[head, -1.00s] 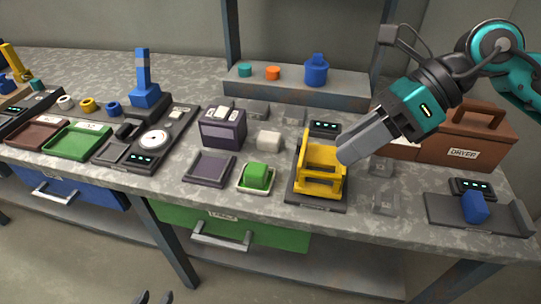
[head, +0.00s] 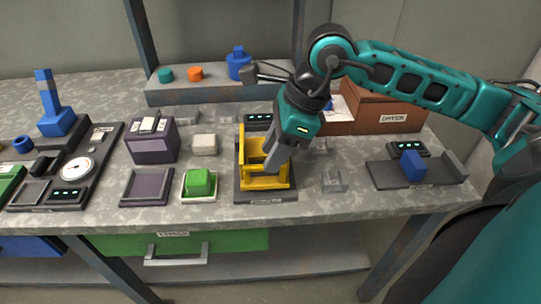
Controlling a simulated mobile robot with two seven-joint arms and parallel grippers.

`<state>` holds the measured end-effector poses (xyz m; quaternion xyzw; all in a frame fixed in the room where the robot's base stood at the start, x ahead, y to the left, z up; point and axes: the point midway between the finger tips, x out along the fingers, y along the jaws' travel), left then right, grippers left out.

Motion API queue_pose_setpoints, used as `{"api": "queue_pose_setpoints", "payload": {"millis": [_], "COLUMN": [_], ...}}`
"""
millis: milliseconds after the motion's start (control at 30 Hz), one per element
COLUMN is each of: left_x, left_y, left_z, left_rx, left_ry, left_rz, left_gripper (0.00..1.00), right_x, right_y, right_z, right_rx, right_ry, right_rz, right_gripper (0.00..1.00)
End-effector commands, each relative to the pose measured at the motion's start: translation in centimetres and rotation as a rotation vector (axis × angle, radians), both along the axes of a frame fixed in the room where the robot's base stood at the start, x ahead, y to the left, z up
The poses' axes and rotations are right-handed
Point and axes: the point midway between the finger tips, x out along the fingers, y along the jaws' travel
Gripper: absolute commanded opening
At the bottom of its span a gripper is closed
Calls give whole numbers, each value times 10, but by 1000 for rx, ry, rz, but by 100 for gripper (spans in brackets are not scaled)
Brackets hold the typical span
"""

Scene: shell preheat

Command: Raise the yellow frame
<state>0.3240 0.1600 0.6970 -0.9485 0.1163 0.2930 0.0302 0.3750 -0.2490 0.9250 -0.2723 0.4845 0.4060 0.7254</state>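The yellow frame (head: 250,152) stands on a dark base plate (head: 250,197) near the middle of the workbench. It has a tall upright on its left and bars across the front. My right gripper (head: 272,165) points down at the frame's right part, its grey fingers in front of or against the frame. Whether they touch or hold it I cannot tell, and the gap between the fingers does not show. My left gripper is not in view.
Left of the frame are a green block (head: 199,183) on a small tray, a dark flat tray (head: 147,187) and a purple box (head: 152,146). A blue block (head: 412,166) sits on a grey plate at right. A brown box (head: 385,110) stands behind.

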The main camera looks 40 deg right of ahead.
Motion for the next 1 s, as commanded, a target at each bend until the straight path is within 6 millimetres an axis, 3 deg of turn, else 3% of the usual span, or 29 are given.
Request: {"api": "queue_pose_setpoints", "payload": {"millis": [133,467,867,1000], "left_x": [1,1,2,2], "left_y": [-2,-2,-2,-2], "left_z": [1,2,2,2], "left_rx": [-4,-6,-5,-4], "left_ry": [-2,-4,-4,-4], "left_rz": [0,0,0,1], "left_gripper": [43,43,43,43], "right_x": [3,3,3,3], "right_y": [4,5,5,5], "right_z": [-12,-15,-15,-15], "right_rx": [2,0,0,0], "right_ry": [1,0,0,0], "right_rz": [-1,0,0,0], "right_gripper": [38,38,1,0]}}
